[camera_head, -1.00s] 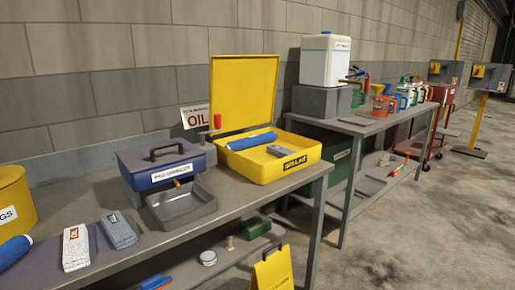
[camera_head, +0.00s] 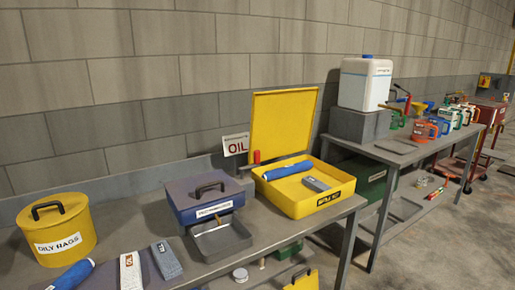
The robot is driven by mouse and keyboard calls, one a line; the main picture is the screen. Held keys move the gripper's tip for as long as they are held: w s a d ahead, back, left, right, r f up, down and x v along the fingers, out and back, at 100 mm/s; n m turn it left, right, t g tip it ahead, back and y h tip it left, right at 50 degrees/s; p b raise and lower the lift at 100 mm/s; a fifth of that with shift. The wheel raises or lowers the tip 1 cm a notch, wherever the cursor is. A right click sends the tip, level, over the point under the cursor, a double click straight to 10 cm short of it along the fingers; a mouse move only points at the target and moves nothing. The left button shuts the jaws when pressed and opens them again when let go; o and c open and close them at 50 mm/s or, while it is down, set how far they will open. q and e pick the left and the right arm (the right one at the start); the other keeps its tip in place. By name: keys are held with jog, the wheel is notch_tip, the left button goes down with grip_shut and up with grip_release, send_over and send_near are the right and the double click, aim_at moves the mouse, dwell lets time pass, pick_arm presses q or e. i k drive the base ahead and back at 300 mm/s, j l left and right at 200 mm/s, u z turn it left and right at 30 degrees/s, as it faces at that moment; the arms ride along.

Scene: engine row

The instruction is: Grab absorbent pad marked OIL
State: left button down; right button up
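A white pad (camera_head: 131,272) with a small dark mark lies on the near workbench at the lower left. A grey pad (camera_head: 166,260) lies right beside it. Another grey pad (camera_head: 314,184) with a small mark lies in the open yellow spill tray (camera_head: 322,203), next to a blue roll (camera_head: 287,170). The marks on the pads are too small to read. A sign reading OIL (camera_head: 236,145) stands behind the tray, to its left. Neither of my grippers is in view.
A yellow oily rags can (camera_head: 58,230), a second blue roll (camera_head: 72,275) and a blue lidded box (camera_head: 203,200) with a grey drip tray (camera_head: 222,238) are on the bench (camera_head: 285,222). A second table with a white jug (camera_head: 364,84) stands right.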

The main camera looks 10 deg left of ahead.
aim_at(131, 275)
jog(key=u, duration=1.3)
